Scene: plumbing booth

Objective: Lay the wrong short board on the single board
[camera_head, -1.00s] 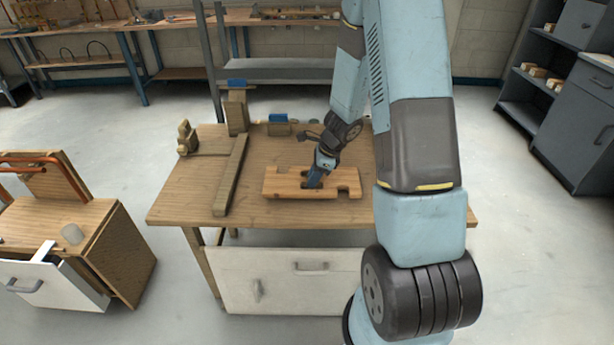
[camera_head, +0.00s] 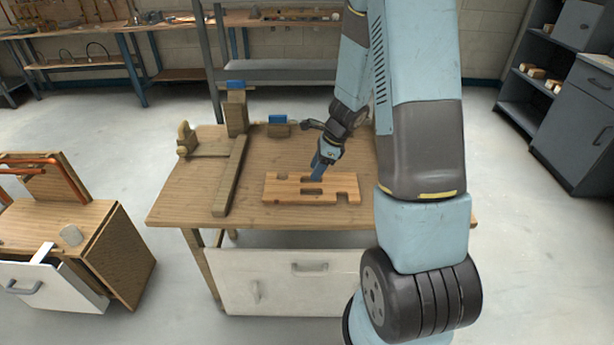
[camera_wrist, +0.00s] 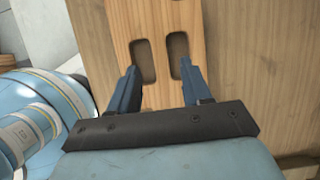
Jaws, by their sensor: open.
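A light wooden board (camera_head: 290,196) with oblong slots and a notch lies flat on the wooden workbench (camera_head: 190,195). I cannot tell whether it is one board or a short board lying on another. In the wrist view the board (camera_wrist: 160,60) shows two slots side by side, with a bridge of wood between them. My gripper (camera_head: 317,176) is just above the middle of the board. In the wrist view my gripper (camera_wrist: 158,72) is open, its two blue fingers apart, near the slots, with nothing held.
A long wooden bar (camera_head: 232,178) lies on the bench to the left, with a wooden post (camera_head: 236,116) at its far end. Blue-topped blocks (camera_head: 278,126) stand at the back edge. A lower wooden cabinet (camera_head: 115,245) stands at the left. The bench's front left is clear.

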